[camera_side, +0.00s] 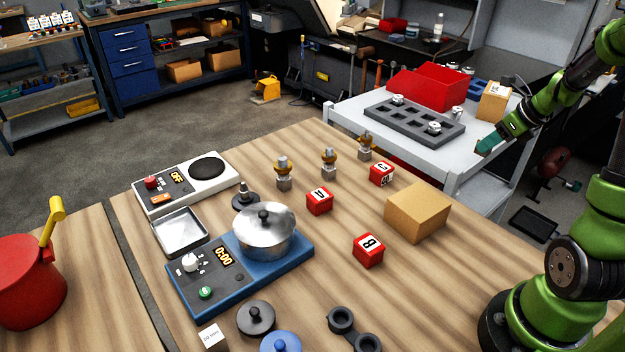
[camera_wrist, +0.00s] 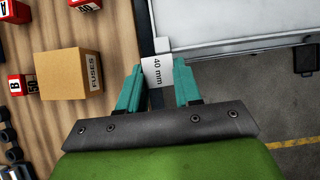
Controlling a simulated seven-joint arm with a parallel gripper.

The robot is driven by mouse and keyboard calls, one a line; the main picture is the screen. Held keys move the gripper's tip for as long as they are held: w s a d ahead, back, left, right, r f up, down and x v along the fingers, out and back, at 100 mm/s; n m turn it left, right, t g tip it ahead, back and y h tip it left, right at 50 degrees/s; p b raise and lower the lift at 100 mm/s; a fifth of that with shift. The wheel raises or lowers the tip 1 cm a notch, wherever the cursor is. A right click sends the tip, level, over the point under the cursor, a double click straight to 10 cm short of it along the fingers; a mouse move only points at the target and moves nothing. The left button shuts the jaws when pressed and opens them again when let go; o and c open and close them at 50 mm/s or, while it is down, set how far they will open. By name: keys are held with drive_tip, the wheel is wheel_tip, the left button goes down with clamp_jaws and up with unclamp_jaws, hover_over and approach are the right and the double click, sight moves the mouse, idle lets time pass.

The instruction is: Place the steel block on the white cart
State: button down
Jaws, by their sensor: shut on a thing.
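My gripper (camera_wrist: 160,88) has teal fingers shut on a pale steel block (camera_wrist: 157,70) marked "40 mm", seen in the wrist view. In the side view my gripper (camera_side: 488,146) is at the right, by the near right part of the white cart (camera_side: 473,182). The held block cannot be made out there. In the wrist view the cart (camera_wrist: 240,44) lies just beyond the fingertips, and the block shows near its edge, over the gap by the wooden table. I cannot tell whether the block touches the cart.
A grey slotted tray (camera_side: 413,122), a red bin (camera_side: 432,86) and a small cardboard box (camera_side: 494,101) stand on the cart. A larger cardboard box (camera_side: 417,212) stands on the wooden table (camera_side: 480,270), with red cubes near it. The cart's near right top is mostly clear.

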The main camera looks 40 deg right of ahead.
sight(489, 153)
wheel_tip(489, 153, down, 4)
drive_tip(key=shift+d, duration=0.1)
drive_tip(key=shift+f, duration=0.3)
drive_tip(key=shift+w+d+f, duration=0.15)
drive_tip(key=shift+d+f, duration=0.05)
drive_tip(key=w+d, duration=0.3)
drive_tip(key=w+d+f, duration=0.1)
drive_tip(key=w+d, duration=0.6)
drive_tip(key=d, duration=0.1)
drive_tip(key=shift+w+f, duration=0.3)
drive_tip(key=shift+w, duration=0.1)
drive_tip(key=shift+f, duration=1.7)
drive_tip(key=shift+f, duration=0.15)
drive_tip(key=c, duration=0.8)
unclamp_jaws()
